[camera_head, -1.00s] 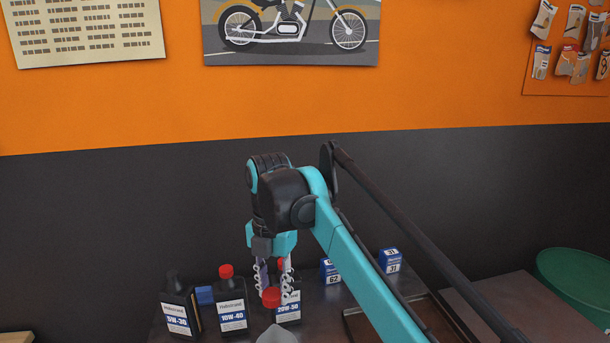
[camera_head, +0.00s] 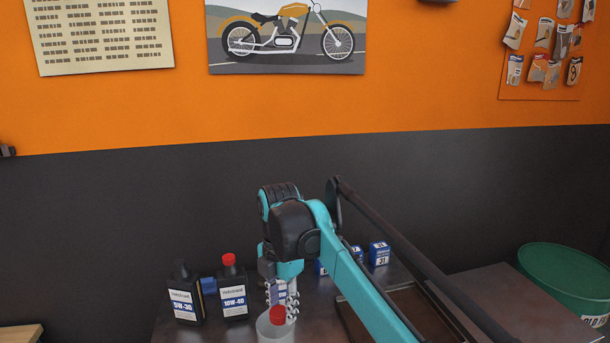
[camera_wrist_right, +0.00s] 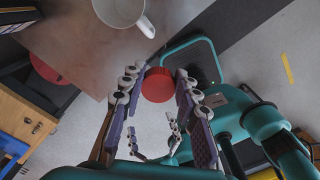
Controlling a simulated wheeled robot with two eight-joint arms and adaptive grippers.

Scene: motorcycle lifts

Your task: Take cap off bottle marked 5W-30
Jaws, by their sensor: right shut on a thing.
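The black bottle labelled 5W-30 (camera_head: 186,303) stands at the left of the dark table. Its neck (camera_head: 180,270) is dark, with no red cap on it. My right gripper (camera_head: 281,304) points down and is shut on a red cap (camera_head: 278,315). The cap also shows between the fingertips in the right wrist view (camera_wrist_right: 158,85). In the head view the cap overlaps a pale cup (camera_head: 270,331); a white mug (camera_wrist_right: 120,10) stands apart from the cap in the wrist view. My left gripper is not in view.
A red-capped 10W-40 bottle (camera_head: 233,298) stands beside the 5W-30 one. A third bottle is mostly hidden behind my right gripper. Small blue boxes (camera_head: 379,254) stand farther back. A green bin (camera_head: 565,277) is at the right.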

